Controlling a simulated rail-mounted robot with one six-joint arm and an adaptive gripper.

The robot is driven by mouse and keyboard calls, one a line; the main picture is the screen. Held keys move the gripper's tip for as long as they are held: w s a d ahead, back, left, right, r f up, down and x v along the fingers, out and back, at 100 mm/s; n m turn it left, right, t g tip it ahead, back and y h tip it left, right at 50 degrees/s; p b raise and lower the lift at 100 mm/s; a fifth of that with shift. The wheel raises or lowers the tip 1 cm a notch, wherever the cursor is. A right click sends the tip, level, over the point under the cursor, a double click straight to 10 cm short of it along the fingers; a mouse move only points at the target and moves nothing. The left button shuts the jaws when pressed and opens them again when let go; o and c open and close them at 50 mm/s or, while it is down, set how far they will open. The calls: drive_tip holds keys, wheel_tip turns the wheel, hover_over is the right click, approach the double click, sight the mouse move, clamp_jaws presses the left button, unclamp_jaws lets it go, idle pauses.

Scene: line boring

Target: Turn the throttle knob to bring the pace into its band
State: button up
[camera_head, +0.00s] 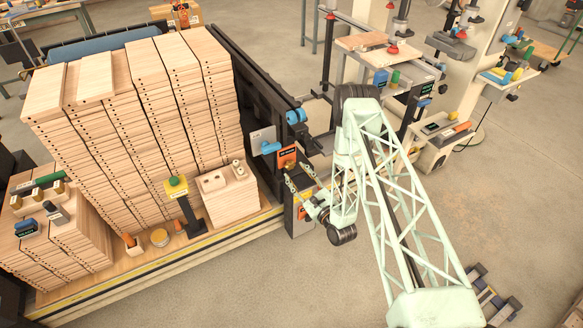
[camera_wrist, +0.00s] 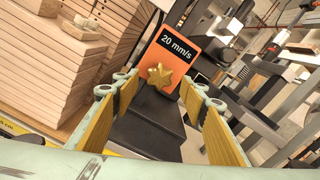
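A gold star-shaped knob (camera_wrist: 158,77) sits on a dark sloped housing (camera_wrist: 145,125) in the wrist view. Behind it stands an orange plate (camera_wrist: 172,58) reading "20 mm/s". The plate also shows in the head view (camera_head: 287,157), where I cannot make out the knob. My gripper (camera_wrist: 160,88) is open, with a yellow-padded finger on each side of the knob. I see gaps between both fingers and the knob, and no contact. In the head view my gripper (camera_head: 301,189) is at the post carrying the orange plate.
Tall stacks of drilled boards (camera_head: 140,100) stand left of the post on a platform with a yellow-striped edge (camera_head: 160,260). A yellow-topped black stand (camera_head: 178,187) is near its front. A pale drilling machine (camera_head: 440,140) stands at right. The floor at front centre is clear.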

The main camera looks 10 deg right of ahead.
drive_tip(key=v, duration=0.3)
drive_tip(key=shift+s, duration=0.15)
idle(0.6)
